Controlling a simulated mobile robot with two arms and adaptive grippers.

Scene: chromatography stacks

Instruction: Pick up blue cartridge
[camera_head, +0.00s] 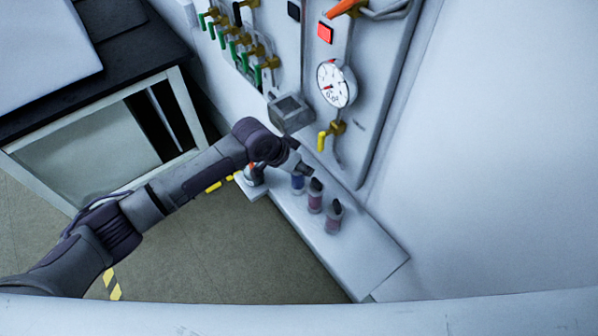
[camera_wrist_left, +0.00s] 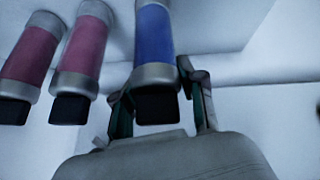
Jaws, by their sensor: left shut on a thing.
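The blue cartridge (camera_head: 298,184) stands on the white shelf (camera_head: 345,262), with grey end bands and a dark cap. It also shows in the left wrist view (camera_wrist_left: 154,38), its black cap toward my gripper. My left gripper (camera_head: 303,170) reaches it from the left and above. In the wrist view, the two fingers of my left gripper (camera_wrist_left: 160,100) sit on either side of its capped end, shut on it. I cannot tell if its base is lifted. My right gripper is in neither view.
Two reddish cartridges, one nearer (camera_head: 333,217) and one in the middle (camera_head: 315,196), stand on the shelf beside the blue one. A gauge (camera_head: 336,84), a grey box (camera_head: 290,113) and several valves are on the wall panel above. The shelf's near end is clear.

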